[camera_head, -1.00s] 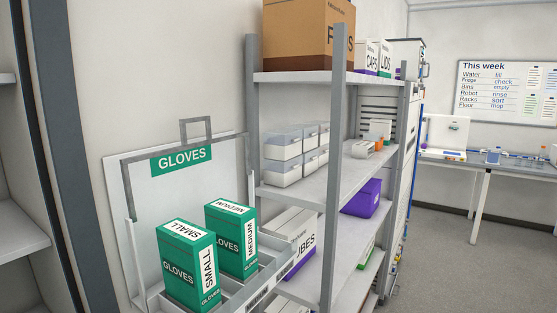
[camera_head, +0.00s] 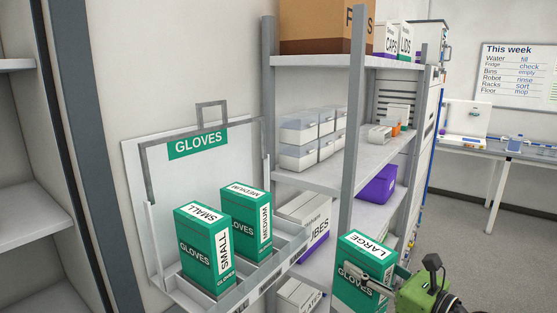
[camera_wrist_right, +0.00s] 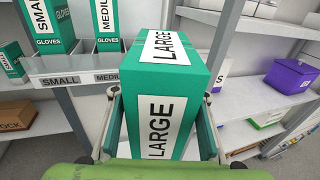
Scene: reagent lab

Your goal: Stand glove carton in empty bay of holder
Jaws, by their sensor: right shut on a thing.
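The glove carton, green with white LARGE labels (camera_head: 364,272), is upright in my right gripper (camera_head: 372,282), at the lower right of the head view. The right wrist view shows the carton (camera_wrist_right: 172,75) between both fingers of the gripper (camera_wrist_right: 162,115). The wall holder marked GLOVES (camera_head: 150,165) is to its left. The SMALL carton (camera_head: 203,250) and MEDIUM carton (camera_head: 246,222) stand in two of its bays. To their right the holder has an empty bay (camera_head: 290,240). The held carton is apart from the holder, to its right and nearer me. My left gripper is not in view.
A metal shelf rack post (camera_head: 353,150) stands just behind the held carton. The rack's shelves carry clear-lidded boxes (camera_head: 299,155), a purple bin (camera_head: 377,185) and a brown box (camera_head: 318,28). A green carton (camera_wrist_right: 12,60) shows at the left of the right wrist view.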

